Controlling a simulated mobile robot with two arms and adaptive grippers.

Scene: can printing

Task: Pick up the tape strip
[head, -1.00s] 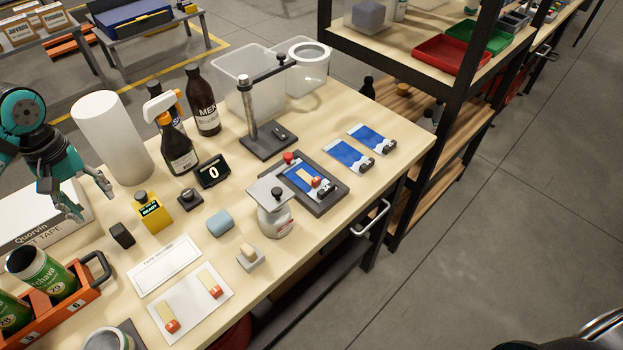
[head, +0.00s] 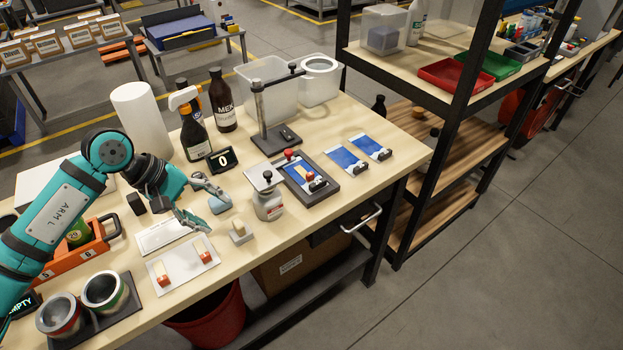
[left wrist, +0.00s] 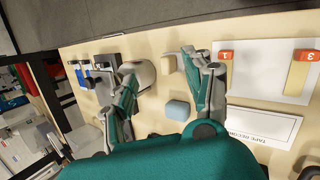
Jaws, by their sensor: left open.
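Two beige tape strips with red tabs lie on a white card (head: 187,267): the left strip (head: 161,269) and the right strip (head: 201,246). In the left wrist view the card (left wrist: 262,82) shows tabs marked 1 (left wrist: 226,56) and 3 (left wrist: 305,56); the finger partly covers the area by tab 1. Another strip lies on the blue printed sheet (head: 293,174) in the dark fixture. My left gripper (head: 214,211) is open and empty above the table, beside the blue block (left wrist: 178,110) and behind the card. My right gripper is out of view.
A small block on a stand (head: 241,232) and a metal jar (head: 268,205) stand right of the card. An orange can carrier (head: 80,257) and open cans (head: 104,291) are at left. Bottles (head: 220,105) and a white roll (head: 141,118) stand behind.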

